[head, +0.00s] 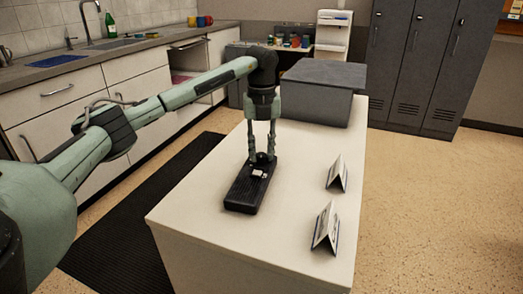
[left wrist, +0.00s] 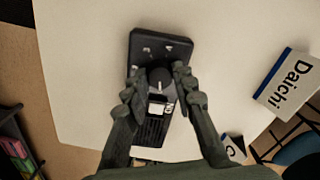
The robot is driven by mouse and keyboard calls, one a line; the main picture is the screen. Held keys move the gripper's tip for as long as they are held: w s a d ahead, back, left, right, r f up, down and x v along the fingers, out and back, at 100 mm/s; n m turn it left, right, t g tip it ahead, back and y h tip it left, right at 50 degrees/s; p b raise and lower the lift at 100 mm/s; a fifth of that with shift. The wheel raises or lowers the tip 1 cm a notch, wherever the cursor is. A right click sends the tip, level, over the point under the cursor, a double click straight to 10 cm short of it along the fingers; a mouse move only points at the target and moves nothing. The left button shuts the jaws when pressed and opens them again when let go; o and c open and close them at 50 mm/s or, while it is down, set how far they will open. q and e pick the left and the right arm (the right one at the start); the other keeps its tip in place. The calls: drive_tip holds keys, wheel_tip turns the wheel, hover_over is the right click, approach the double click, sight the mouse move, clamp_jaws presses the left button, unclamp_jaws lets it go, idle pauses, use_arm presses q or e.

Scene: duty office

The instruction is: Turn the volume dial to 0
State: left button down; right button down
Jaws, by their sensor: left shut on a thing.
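A black radio-like device (head: 243,194) lies flat on the white table. Its round black dial (left wrist: 159,79) shows in the left wrist view, with a pale pointer mark near its middle. White markings and a small white label (left wrist: 158,109) sit around and below the dial; I cannot read the numbers surely. My left gripper (head: 262,157) points straight down over the far part of the device, with its fingers on either side of the dial, closed on it. In the left wrist view the left gripper (left wrist: 157,73) straddles the dial. My right gripper is not in view.
Two folded name cards (head: 337,174) (head: 326,228) stand on the table (head: 190,218) to the right of the device; one reads "Daichi" in the left wrist view. A grey box (head: 318,101) stands at the table's far end. Table surface around the device is clear.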

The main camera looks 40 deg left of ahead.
sight(262, 155)
use_arm(q)
drive_tip(key=c, duration=1.2)
unclamp_jaws()
drive_tip(key=shift+r, duration=0.1)
wheel_tip(262, 155, up, 12)
drive_tip(key=shift+f, duration=0.1)
